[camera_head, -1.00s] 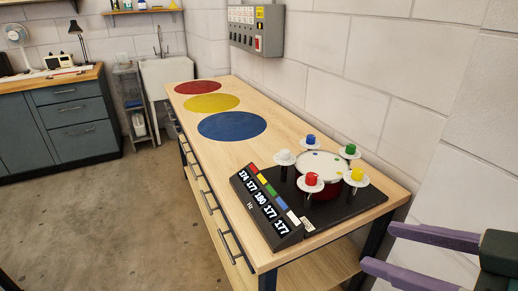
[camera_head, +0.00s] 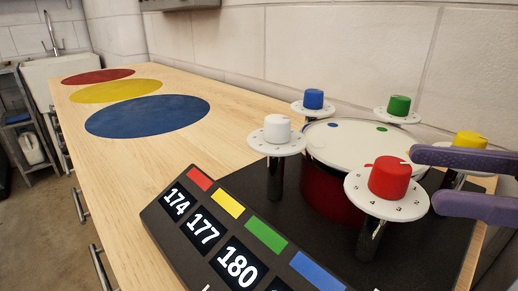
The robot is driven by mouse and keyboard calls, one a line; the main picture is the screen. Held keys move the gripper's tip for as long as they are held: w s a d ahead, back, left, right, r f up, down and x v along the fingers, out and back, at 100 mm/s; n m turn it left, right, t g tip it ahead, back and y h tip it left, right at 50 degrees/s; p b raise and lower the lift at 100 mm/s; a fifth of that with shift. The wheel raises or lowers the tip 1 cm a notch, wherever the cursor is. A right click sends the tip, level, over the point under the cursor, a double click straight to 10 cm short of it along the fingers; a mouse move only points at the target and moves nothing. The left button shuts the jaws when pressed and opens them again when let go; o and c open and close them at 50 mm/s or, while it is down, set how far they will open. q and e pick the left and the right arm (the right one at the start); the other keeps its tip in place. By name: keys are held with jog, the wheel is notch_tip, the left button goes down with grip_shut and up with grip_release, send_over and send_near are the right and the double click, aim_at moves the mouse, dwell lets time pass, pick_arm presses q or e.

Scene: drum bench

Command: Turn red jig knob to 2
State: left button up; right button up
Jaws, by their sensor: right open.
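The red knob (camera_head: 389,177) sits on a white numbered dial disc (camera_head: 372,206) on a dark post, at the front of the drum jig. A red mark shows at the left of the knob on the disc. I cannot surely read which number it points to. My right gripper (camera_head: 424,178) comes in from the right edge with its two purple fingers spread, empty, and its tips close to the right side of the red knob. I cannot tell whether they touch the dial. My left gripper is not in view.
White (camera_head: 277,129), blue (camera_head: 313,99), green (camera_head: 399,105) and yellow (camera_head: 470,140) knobs stand around the drum (camera_head: 352,146). A slanted display (camera_head: 215,235) reading 174, 177, 180 is in front. The bench's left part (camera_head: 215,90), with coloured discs, is clear.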

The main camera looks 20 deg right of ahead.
aim_at(374, 170)
jog(key=b+x, duration=0.4)
jog(key=x, duration=0.2)
jog(key=shift+a+f, duration=0.2)
jog(key=shift+a, duration=0.05)
jog(key=shift+b+x, duration=0.55)
jog(key=shift+x, duration=0.5)
jog(key=shift+r, duration=0.2)
grip_shut()
